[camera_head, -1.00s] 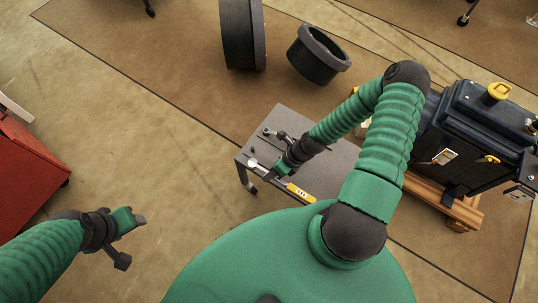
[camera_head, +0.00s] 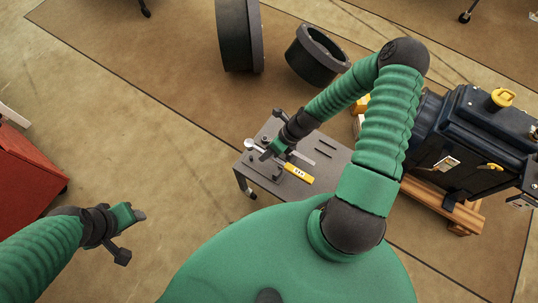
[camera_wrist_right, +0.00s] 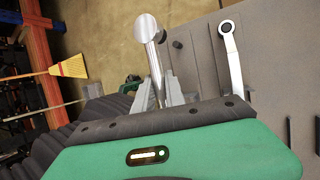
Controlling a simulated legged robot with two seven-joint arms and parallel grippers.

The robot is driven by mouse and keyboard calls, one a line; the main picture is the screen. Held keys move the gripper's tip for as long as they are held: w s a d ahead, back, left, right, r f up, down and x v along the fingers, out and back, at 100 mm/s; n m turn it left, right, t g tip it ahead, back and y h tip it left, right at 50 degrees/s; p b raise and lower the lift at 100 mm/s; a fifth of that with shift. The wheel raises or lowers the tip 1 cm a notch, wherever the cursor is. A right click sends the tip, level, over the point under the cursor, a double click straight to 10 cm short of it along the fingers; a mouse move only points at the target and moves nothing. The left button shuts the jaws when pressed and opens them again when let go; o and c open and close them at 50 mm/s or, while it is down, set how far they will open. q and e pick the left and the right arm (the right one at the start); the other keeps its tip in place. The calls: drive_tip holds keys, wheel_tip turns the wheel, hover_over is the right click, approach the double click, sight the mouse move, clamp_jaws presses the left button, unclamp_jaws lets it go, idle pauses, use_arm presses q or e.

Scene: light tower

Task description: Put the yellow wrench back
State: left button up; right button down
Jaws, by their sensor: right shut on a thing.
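The yellow wrench (camera_head: 299,173) has a yellow handle and a silver shaft with a round silver head, seen at the left edge of the cart in the head view. My right gripper (camera_head: 268,152) is shut on its shaft. In the right wrist view the shaft and round head (camera_wrist_right: 147,27) stick out between the fingers (camera_wrist_right: 162,90); the yellow handle is hidden there. The wrench is over the grey cart top (camera_head: 340,160); I cannot tell whether it touches. My left gripper (camera_head: 132,237) is open and empty, over the floor at the left.
A silver ring-end wrench (camera_wrist_right: 231,50) lies on the cart beside the held tool. The cart top has dark slots and small posts. A dark blue machine (camera_head: 470,130) stands on the right, a red cabinet (camera_head: 28,180) at far left.

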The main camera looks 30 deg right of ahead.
drive_tip(key=shift+a+r, duration=0.15)
drive_tip(key=shift+a, duration=0.25)
drive_tip(key=shift+p, duration=0.3)
drive_tip(key=f+b, duration=0.2)
drive_tip(key=f, duration=0.1)
drive_tip(key=f+b, duration=0.2)
drive_tip(key=f, duration=0.1)
drive_tip(key=shift+d+f, duration=0.2)
drive_tip(key=shift+f, duration=0.15)
drive_tip(key=shift+r, duration=0.2)
drive_tip(key=shift+d+p, duration=0.2)
drive_tip(key=shift+p, duration=0.3)
use_arm(q)
drive_tip(key=shift+a+f, duration=0.25)
drive_tip(key=shift+f, duration=1)
drive_tip(key=shift+r, duration=0.1)
